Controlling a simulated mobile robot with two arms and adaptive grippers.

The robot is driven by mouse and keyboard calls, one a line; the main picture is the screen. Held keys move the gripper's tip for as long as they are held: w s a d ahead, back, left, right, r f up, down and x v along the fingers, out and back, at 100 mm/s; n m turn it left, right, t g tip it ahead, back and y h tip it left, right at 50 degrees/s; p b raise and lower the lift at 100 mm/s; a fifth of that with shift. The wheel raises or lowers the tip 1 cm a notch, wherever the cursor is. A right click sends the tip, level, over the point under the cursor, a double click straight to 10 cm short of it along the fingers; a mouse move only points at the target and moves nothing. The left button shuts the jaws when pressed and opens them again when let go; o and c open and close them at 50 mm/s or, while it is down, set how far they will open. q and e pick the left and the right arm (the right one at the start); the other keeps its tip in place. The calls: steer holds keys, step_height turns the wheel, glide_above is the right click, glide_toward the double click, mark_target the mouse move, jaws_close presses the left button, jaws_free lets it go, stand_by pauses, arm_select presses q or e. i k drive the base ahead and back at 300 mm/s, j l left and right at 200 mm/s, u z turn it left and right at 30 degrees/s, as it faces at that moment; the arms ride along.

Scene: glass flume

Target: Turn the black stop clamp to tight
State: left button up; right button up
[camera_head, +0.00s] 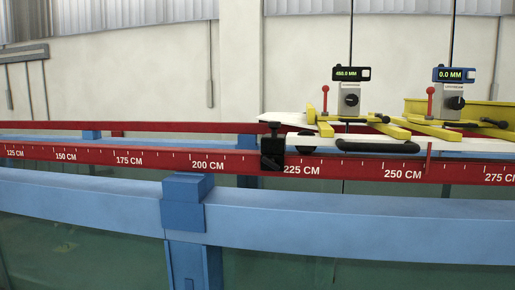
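The black stop clamp (273,150) sits on the red scale rail (225,162), a little left of the 225 CM mark. A black knob stands upright on top of its block. Whether the clamp is tight or loose cannot be told from this view. Neither of my grippers shows in the head view.
Right of the clamp a white carriage plate (440,146) with a black handle (377,147) rests over the rails. It carries yellow bars and two gauges, reading about 488.0 MM (346,74) and 0.0 MM (454,74). A blue beam (350,227) runs along the front.

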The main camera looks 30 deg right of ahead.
mark_target(270, 162)
steer(key=z, duration=1.15)
